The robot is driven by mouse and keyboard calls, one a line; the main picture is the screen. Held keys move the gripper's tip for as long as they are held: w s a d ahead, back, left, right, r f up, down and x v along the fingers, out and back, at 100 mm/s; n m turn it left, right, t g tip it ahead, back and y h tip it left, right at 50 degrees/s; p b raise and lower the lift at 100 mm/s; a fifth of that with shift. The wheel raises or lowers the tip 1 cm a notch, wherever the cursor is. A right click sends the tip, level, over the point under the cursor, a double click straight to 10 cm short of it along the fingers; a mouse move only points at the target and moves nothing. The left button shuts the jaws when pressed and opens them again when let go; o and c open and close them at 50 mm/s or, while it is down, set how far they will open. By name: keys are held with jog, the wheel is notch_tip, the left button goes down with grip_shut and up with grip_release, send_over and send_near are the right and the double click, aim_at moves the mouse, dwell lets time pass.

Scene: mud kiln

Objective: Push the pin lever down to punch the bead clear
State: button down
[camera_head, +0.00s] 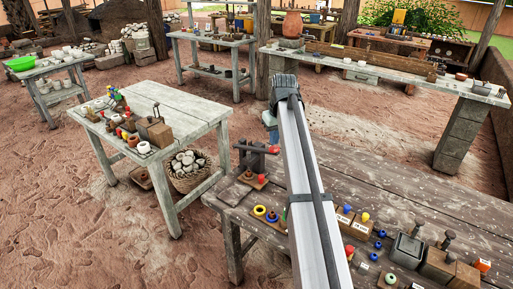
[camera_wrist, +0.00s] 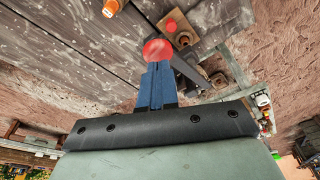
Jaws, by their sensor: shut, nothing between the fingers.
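The pin lever is a dark arm on a dark upright stand (camera_head: 255,158) with a red knob (camera_head: 273,150), at the left end of the near table in the head view. In the wrist view the red knob (camera_wrist: 157,49) sits right at the tips of my gripper (camera_wrist: 157,68). My blue fingers are shut and empty; I cannot tell whether they touch the knob. A red bead (camera_head: 262,178) stands on a small wooden block below the lever; a red round thing, likely this bead, also shows in the wrist view (camera_wrist: 171,25). My arm hides much of the gripper in the head view.
Rings on a board (camera_head: 265,214) lie in front of the lever stand. Small blocks with coloured knobs (camera_head: 355,222) and a grey metal box (camera_head: 408,250) stand farther right. An orange-and-white item (camera_wrist: 112,8) shows in the wrist view. Planks between are mostly bare.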

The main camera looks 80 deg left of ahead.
jog(key=shift+f, duration=0.15)
notch_tip(320, 180, down, 8)
jog(key=shift+f, duration=0.2)
dwell(2.4)
jog(key=shift+r, duration=0.1)
jog(key=shift+r, duration=6.2)
